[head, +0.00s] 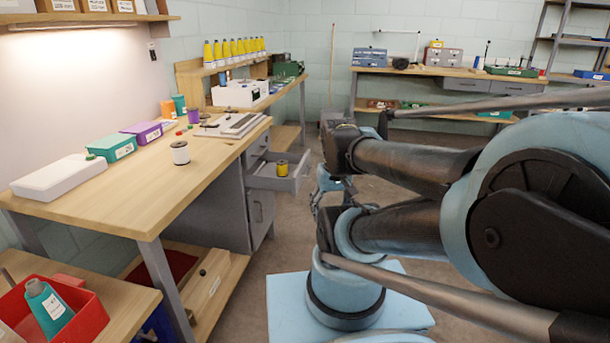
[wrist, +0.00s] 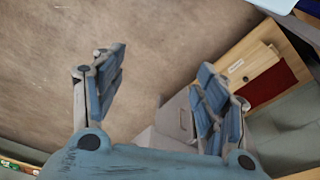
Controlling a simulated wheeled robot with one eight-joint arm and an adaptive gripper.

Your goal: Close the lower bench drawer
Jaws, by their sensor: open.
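The lower bench drawer (head: 292,184) stands pulled out of the grey cabinet under the wooden workbench in the head view. A yellow spool (head: 282,168) stands inside it. The drawer above it (head: 257,149) looks shut. My gripper is open and empty in the wrist view (wrist: 162,58), its two blue fingers spread over the floor. In the head view, light-blue parts that look like my gripper show just right of the drawer, partly hidden by my arm. The grey cabinet (wrist: 176,118) shows beyond the right finger in the wrist view. I cannot tell whether the gripper touches the drawer.
The workbench (head: 140,187) carries a white spool (head: 180,153), a teal box (head: 114,147) and a purple box (head: 143,131). A cabinet door (head: 260,213) is below the drawer. A red bin (head: 84,314) stands at the lower left.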

